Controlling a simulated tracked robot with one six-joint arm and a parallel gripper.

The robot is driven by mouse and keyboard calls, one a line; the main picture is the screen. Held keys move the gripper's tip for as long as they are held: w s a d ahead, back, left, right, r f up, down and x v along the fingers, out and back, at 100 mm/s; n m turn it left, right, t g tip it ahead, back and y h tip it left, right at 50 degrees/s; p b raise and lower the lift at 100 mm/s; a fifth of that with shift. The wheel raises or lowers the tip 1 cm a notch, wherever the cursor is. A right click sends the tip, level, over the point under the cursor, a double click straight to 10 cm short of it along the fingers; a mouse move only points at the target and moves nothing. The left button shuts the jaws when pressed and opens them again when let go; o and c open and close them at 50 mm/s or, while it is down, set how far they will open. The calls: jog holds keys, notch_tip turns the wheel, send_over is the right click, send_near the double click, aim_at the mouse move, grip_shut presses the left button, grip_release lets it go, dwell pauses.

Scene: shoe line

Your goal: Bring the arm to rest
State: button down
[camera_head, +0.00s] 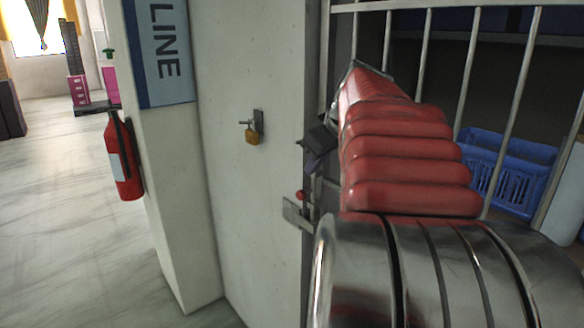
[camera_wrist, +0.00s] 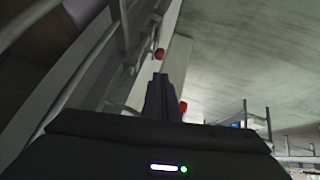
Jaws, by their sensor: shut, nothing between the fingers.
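My gripper (camera_head: 318,142) shows as a small dark shape at the end of my red arm, in front of the edge of the barred gate (camera_head: 470,60). It is partly hidden behind the arm. In the wrist view my gripper (camera_wrist: 160,84) points up the picture with its dark fingers together and nothing between them. A red knob (camera_wrist: 159,52) shows just beyond the fingertips; I cannot tell whether they touch it. In the head view a red knob (camera_head: 301,195) sits on a metal latch (camera_head: 297,214) below the gripper.
A pale wall (camera_head: 230,200) with a brass padlock (camera_head: 251,136) stands left of the gate. A red fire extinguisher (camera_head: 120,160) hangs farther left. A blue crate (camera_head: 520,165) is behind the bars. The floor (camera_head: 60,220) at the left is open.

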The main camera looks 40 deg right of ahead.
jog(key=shift+m, duration=0.3)
jog(key=s+a+f+m+g, duration=0.2)
jog(key=s+a+f+m, duration=0.25)
jog(key=a+f, duration=0.5)
jog(key=s+a+f+n, duration=0.1)
jog(key=s+a+f, duration=0.1)
jog(key=a, duration=0.7)
jog(key=s+a+f+n+y, duration=0.1)
jog(key=a+f, duration=0.3)
jog(key=a, duration=0.5)
jog(key=s+a+f+n+y, duration=0.1)
jog(key=s+a+f+n, duration=0.2)
jog(key=a, duration=0.7)
jog(key=shift+s, duration=0.55)
